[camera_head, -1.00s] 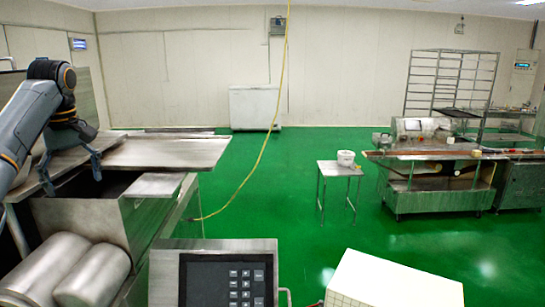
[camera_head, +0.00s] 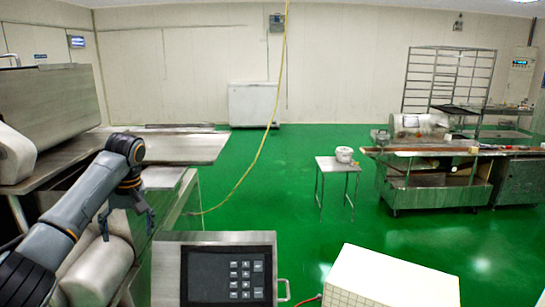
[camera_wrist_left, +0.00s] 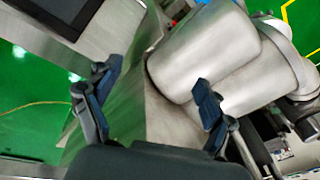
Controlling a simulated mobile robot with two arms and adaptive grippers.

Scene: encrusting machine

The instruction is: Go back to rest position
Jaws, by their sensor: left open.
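My left gripper (camera_head: 128,217) is at the left of the head view, in front of the encrusting machine's metal body and near its steel rollers (camera_head: 98,272). Its arm comes in from the lower left. In the left wrist view the two dark fingers of the gripper (camera_wrist_left: 155,92) are spread apart with nothing between them. Beyond them the wrist view shows a steel roller (camera_wrist_left: 205,55) and metal panels. My right gripper does not show.
A control panel with a keypad (camera_head: 222,275) stands at the lower middle, right of the arm. A white box (camera_head: 385,280) is at the lower right. A small table (camera_head: 338,167) and another machine (camera_head: 440,180) stand farther off. Green floor (camera_head: 270,200) lies open between.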

